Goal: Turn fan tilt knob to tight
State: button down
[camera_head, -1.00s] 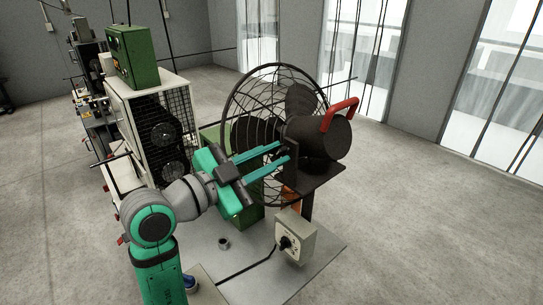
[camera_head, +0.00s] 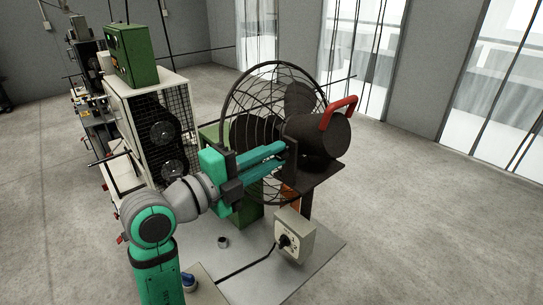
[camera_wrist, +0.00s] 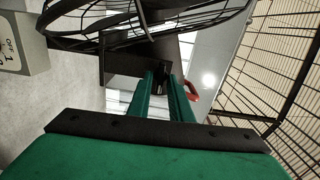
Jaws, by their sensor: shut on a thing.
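The black fan has a round wire cage (camera_head: 238,95), a dark motor body (camera_head: 322,138) and a red handle (camera_head: 336,113). Its dark bracket (camera_head: 292,148) stands on the side facing my arm. My green gripper (camera_head: 282,156) reaches the bracket with both long fingers. In the wrist view, the fingertips (camera_wrist: 163,76) are closed around a small dark knob (camera_wrist: 160,88) by the bracket. The knob is mostly hidden by the fingers, and its markings do not show. The red handle also shows in the wrist view (camera_wrist: 191,92).
A pale control box (camera_head: 295,238) with a black dial stands below the fan on the grey base plate (camera_head: 245,262). A tall caged machine (camera_head: 150,120) stands left, close to my arm. Floor at right is clear.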

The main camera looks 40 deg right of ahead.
jog(key=shift+f+m, duration=0.1)
jog(key=shift+m, duration=1)
jog(key=c, duration=1.9)
grip_release()
jog(key=shift+o, duration=0.2)
jog(key=a, duration=1)
jog(key=shift+s+a, duration=0.4)
jog(key=shift+s, duration=0.05)
